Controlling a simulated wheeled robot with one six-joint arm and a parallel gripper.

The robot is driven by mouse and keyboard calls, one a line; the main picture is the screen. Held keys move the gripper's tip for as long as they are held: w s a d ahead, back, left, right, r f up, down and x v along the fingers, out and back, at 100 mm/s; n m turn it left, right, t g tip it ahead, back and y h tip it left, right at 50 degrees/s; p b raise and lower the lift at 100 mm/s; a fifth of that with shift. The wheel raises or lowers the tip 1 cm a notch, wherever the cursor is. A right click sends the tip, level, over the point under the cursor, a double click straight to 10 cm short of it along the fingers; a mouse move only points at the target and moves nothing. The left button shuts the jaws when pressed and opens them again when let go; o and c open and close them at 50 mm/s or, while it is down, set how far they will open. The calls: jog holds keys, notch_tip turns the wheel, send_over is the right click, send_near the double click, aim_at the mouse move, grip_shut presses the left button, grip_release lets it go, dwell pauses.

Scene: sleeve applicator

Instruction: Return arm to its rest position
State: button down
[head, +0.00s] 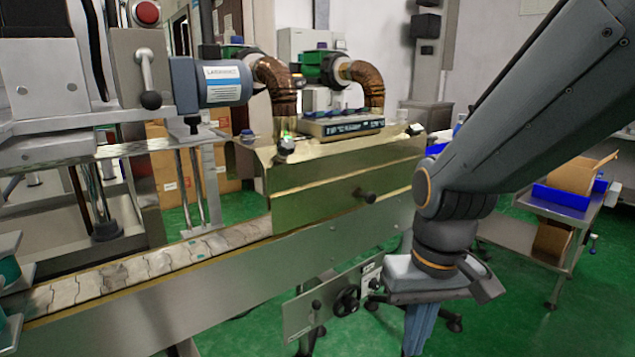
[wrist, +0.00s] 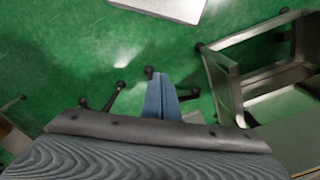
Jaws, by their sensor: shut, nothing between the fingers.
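My gripper (head: 418,328) hangs down at the lower right of the head view, in front of the machine's side. Its blue-grey fingers are together and nothing shows between them. In the wrist view my gripper (wrist: 161,92) points over the green floor, with its fingers side by side and empty. My arm comes down from the upper right of the head view, bent at the wrist.
The conveyor (head: 150,268) and its metal tunnel (head: 335,185) stand left of my arm. A steel cart (head: 530,232) with a blue tray (head: 562,196) stands at right. Green floor (head: 500,325) is open below. Wheeled stand legs (wrist: 110,95) show near my gripper.

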jog(key=s+d+r+m+p, duration=0.1)
jog(key=d+r+p, duration=0.3)
jog(key=p, duration=0.8)
notch_tip(320, 180, up, 3)
jog(key=shift+s+d+f+p, duration=0.1)
jog(key=shift+s+d+p, duration=0.15)
jog(key=shift+s, duration=0.6)
